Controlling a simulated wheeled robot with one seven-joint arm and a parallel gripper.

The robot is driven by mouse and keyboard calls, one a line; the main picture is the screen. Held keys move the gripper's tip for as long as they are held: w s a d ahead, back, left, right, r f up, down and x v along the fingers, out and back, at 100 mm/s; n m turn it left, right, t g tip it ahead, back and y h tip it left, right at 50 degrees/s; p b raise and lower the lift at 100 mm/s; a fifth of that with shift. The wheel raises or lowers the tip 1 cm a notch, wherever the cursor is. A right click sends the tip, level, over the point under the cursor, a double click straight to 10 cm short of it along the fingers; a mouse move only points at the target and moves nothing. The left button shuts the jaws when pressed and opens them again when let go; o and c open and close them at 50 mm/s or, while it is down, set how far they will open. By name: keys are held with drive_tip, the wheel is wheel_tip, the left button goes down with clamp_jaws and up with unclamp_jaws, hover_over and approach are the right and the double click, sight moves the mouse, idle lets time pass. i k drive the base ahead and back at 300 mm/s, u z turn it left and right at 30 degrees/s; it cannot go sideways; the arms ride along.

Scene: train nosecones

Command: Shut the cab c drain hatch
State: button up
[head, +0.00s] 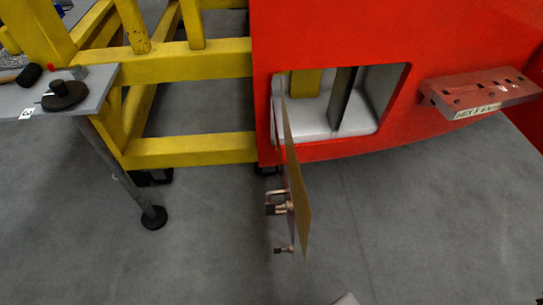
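The drain hatch door (298,195) is a thin tan panel at the centre of the head view. It stands swung open, seen almost edge-on, and reaches toward me from the left side of a rectangular opening (358,122) in the red nosecone (330,35). Metal latch or handle fittings (278,208) stick out from its left face. The opening shows a white interior with a dark upright bar and a yellow part. No marking naming cab c is readable. My gripper is not seen; a small pale piece at the bottom edge is too cut off to identify.
A yellow frame (190,151) stands left of the nosecone. A grey table (92,93) with a black round object (65,94) and a leg is at far left. A reddish perforated holder (485,88) juts out at right. The grey floor in front is clear.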

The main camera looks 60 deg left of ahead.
sight(301, 213)
drive_tip(key=u, duration=0.6)
drive_tip(key=k, duration=0.55)
drive_tip(key=u, duration=0.85)
drive_tip(key=i, duration=0.25)
drive_tip(key=u, duration=0.1)
